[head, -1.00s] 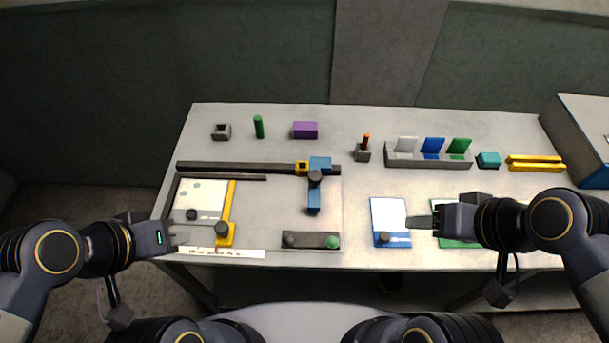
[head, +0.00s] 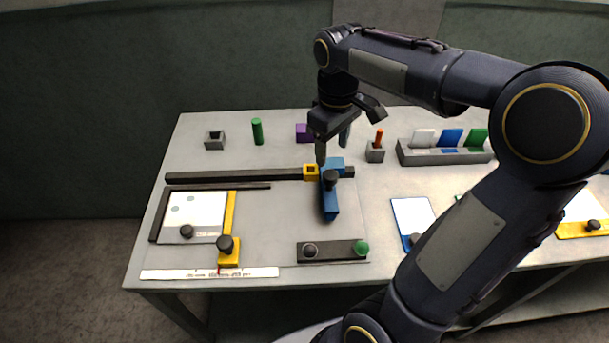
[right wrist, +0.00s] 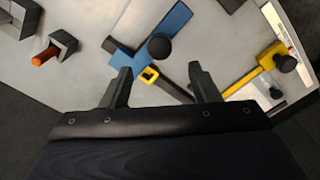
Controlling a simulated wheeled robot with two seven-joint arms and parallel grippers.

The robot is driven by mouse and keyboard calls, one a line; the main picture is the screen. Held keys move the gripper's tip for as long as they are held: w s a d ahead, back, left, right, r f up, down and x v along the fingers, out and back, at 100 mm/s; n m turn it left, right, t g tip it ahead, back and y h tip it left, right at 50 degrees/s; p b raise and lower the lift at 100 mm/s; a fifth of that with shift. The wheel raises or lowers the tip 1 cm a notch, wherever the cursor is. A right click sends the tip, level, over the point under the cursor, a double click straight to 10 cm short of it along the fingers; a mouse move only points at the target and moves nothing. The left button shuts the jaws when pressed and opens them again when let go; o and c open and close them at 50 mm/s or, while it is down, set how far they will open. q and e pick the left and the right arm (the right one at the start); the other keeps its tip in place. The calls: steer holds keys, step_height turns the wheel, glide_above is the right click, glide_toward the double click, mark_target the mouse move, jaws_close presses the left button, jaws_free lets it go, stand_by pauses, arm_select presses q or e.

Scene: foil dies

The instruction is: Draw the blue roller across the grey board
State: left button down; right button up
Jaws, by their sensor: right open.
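The blue roller (head: 329,203) is a blue T-shaped piece with a black knob (head: 330,179). It sits at the right end of a dark rail (head: 235,175), with a yellow square collar (head: 311,171) beside it. The grey board (head: 275,220) lies below the rail. My right gripper (head: 333,148) is open and empty, pointing down above the rail's right end, just behind the roller. In the right wrist view the open fingers (right wrist: 160,73) straddle the yellow collar (right wrist: 150,76) in the picture, and the blue roller (right wrist: 175,22) with its knob lies beyond. My left gripper is out of view.
A white sheet (head: 194,213) and a yellow slide (head: 229,250) with a knob lie at the board's left. A dark strip (head: 340,252) with black and green knobs lies in front. A grey holder (head: 376,152) stands right.

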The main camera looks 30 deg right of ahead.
mark_target(329, 174)
step_height(329, 174, down, 8)
steer(key=shift+d+r, duration=0.1)
steer(key=shift+r, duration=0.1)
jaws_close()
stand_by(0.5)
